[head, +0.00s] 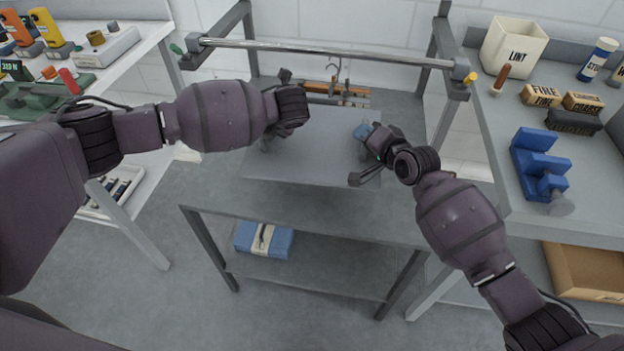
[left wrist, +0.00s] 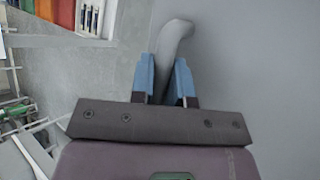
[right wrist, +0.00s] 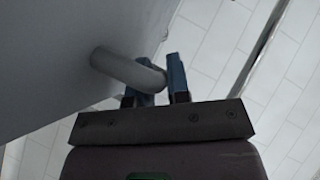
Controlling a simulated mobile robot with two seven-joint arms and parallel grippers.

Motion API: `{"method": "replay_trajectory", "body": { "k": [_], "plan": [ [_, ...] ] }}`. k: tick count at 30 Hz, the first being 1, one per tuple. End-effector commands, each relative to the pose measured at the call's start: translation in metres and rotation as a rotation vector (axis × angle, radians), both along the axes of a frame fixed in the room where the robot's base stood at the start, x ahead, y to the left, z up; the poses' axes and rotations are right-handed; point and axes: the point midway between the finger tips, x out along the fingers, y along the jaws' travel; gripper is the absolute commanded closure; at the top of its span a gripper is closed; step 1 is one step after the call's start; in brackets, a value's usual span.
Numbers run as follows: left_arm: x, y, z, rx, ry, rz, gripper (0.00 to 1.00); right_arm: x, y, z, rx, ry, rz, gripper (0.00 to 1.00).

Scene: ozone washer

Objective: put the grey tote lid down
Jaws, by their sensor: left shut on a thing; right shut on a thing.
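The grey tote lid (head: 312,150) is a flat grey panel held between my two arms above the grey table (head: 330,215) in the head view. My left gripper (head: 268,140) is at the lid's left side; in the left wrist view its blue fingers (left wrist: 168,80) are shut on a rounded grey handle (left wrist: 174,42). My right gripper (head: 364,132) is at the lid's right side; in the right wrist view its fingers (right wrist: 155,82) are shut on the other grey handle (right wrist: 122,70). The lid hides part of the tabletop, and I cannot tell how large the gap below it is.
A metal rail (head: 320,52) spans the table's back, with hanging tools (head: 338,90) below it. A blue folded bundle (head: 264,239) lies on the lower shelf. The right bench holds a LINT bin (head: 513,47) and a blue vise (head: 540,165). The left bench holds tools.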

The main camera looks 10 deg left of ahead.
Motion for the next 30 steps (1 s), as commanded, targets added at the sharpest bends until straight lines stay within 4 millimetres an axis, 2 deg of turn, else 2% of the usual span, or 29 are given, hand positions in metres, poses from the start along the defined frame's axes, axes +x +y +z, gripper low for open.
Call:
{"method": "replay_trajectory", "body": {
  "k": [23,30],
  "plan": [
    [0.0,0.0,0.0,0.0,0.0,0.0,1.0,-0.001,0.0,-0.001,0.0,0.001,0.001,1.0],
    [-0.009,0.0,0.005,-0.001,-0.001,0.0,1.0,-0.01,0.001,0.005,0.003,0.002,0.003,1.0]
  ]
}}
